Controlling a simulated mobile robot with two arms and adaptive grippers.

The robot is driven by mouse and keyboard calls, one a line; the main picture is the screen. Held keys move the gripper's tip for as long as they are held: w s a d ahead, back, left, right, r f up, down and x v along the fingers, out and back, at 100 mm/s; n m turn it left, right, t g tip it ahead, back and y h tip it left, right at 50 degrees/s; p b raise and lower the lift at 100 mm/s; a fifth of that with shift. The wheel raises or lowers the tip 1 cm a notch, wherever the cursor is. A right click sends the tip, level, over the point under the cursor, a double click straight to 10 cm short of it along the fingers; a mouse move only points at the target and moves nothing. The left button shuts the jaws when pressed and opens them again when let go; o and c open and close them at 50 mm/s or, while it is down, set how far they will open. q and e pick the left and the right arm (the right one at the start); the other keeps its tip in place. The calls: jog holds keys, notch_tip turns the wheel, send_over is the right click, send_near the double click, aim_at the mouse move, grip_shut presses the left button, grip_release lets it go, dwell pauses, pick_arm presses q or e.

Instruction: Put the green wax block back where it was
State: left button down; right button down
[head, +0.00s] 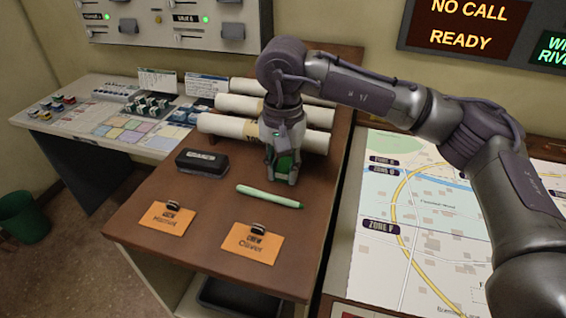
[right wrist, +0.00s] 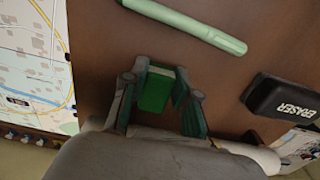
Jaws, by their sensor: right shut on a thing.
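My right gripper (head: 282,178) points down over the brown desk top (head: 215,225), just in front of the rolled papers. It is shut on the green wax block (head: 286,163), which is mostly hidden by the fingers in the head view. In the right wrist view the green wax block (right wrist: 157,90) shows between the two fingers of the right gripper (right wrist: 158,84). I cannot tell whether the block touches the desk. My left gripper is not in view.
A light green marker (head: 270,196) lies just in front of the gripper. A black eraser (head: 202,162) lies to its left. White paper rolls (head: 235,127) lie behind. Two orange tags (head: 252,243) lie near the front edge. A map (head: 440,215) is at right.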

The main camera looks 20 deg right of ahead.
aim_at(283, 169)
jog(key=shift+f, duration=0.1)
jog(key=c, duration=1.3)
grip_release()
jog(key=shift+s, duration=0.1)
jog(key=o, duration=0.4)
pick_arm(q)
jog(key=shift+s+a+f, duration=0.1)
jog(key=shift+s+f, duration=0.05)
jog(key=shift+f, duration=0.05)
pick_arm(e)
jog(key=shift+r, duration=0.4)
pick_arm(q)
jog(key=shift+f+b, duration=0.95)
jog(key=shift+b, duration=0.2)
pick_arm(e)
notch_tip(283, 169, up, 12)
jog(key=shift+f, duration=0.25)
